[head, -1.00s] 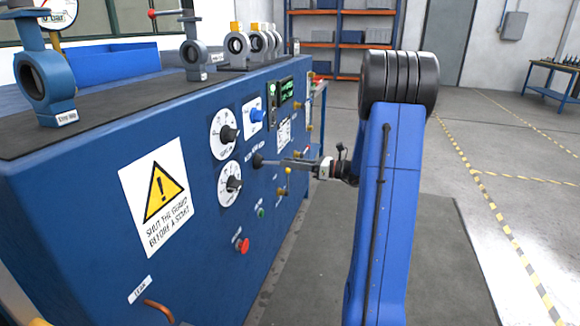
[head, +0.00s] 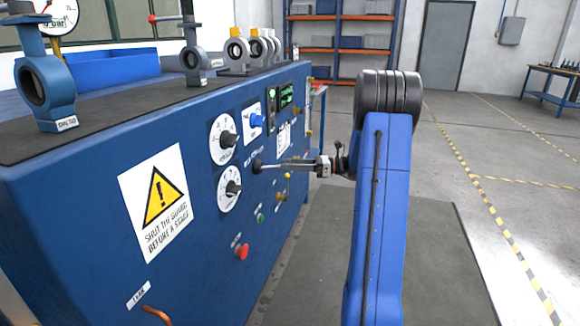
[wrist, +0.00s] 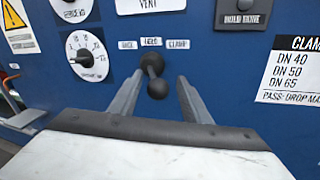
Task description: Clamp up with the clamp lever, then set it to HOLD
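The clamp lever (wrist: 157,88) is a short dark lever with a round black knob on the blue panel. In the wrist view its boss sits right under the middle label, HOLD (wrist: 151,42), and the knob points toward me and slightly down. The CLAMP label (wrist: 177,44) is to the right; a less readable label (wrist: 127,45) is to the left. My gripper (head: 286,163) is open, one finger on each side of the knob, with gaps visible on both sides. In the head view the lever knob (head: 257,166) is small at the fingertips.
Two white dials (head: 229,188) are left of the lever. A red button (head: 242,252) and a green one (head: 261,218) are below. A blue knob (head: 256,120) is above. A DN size label (wrist: 290,70) is at the right. The floor right of the panel is clear.

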